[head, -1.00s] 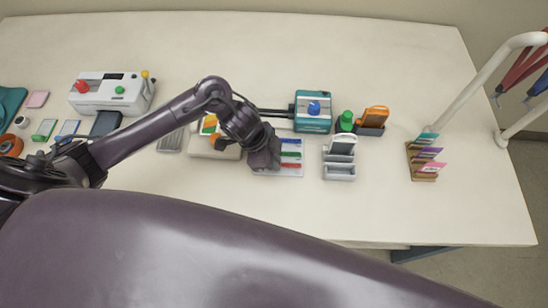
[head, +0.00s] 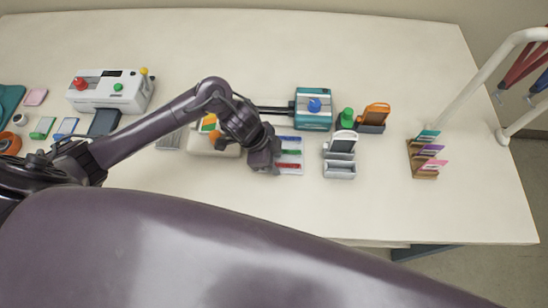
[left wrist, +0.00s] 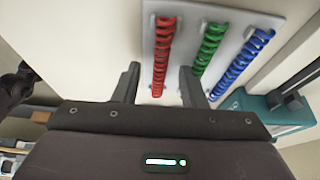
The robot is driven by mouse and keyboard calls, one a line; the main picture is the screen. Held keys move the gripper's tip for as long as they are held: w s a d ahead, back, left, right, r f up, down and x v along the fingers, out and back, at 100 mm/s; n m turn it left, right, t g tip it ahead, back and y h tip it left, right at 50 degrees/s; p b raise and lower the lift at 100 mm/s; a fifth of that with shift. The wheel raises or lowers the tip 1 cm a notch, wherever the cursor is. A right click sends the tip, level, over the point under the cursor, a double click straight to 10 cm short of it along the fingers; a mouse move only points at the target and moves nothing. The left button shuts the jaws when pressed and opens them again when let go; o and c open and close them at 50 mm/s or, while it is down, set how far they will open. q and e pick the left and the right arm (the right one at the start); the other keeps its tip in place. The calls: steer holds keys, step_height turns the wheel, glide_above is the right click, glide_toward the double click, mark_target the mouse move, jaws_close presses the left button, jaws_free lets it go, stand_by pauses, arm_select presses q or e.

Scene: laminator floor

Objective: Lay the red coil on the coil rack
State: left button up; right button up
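The coil rack (head: 298,147) is a pale flat plate on the table, also seen in the left wrist view (left wrist: 225,22). The red coil (head: 288,166) lies along its front side, beside a green coil (head: 291,151) and a blue coil (head: 291,139). My left gripper (head: 274,165) is at the rack's left end. In the left wrist view its two fingers (left wrist: 160,72) are apart, with the near end of the red coil (left wrist: 161,50) between them and clear space on both sides. My right gripper is not in view.
A teal machine with a blue knob (head: 313,110) stands behind the rack. A grey holder (head: 340,155) and an orange holder (head: 374,117) stand to the right. A white machine (head: 110,92) is at the left. The table front right of the rack is clear.

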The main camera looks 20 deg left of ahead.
arm_select(q)
steer(key=v, duration=0.7)
steer(key=shift+a+r, duration=0.2)
steer(key=shift+r, duration=0.15)
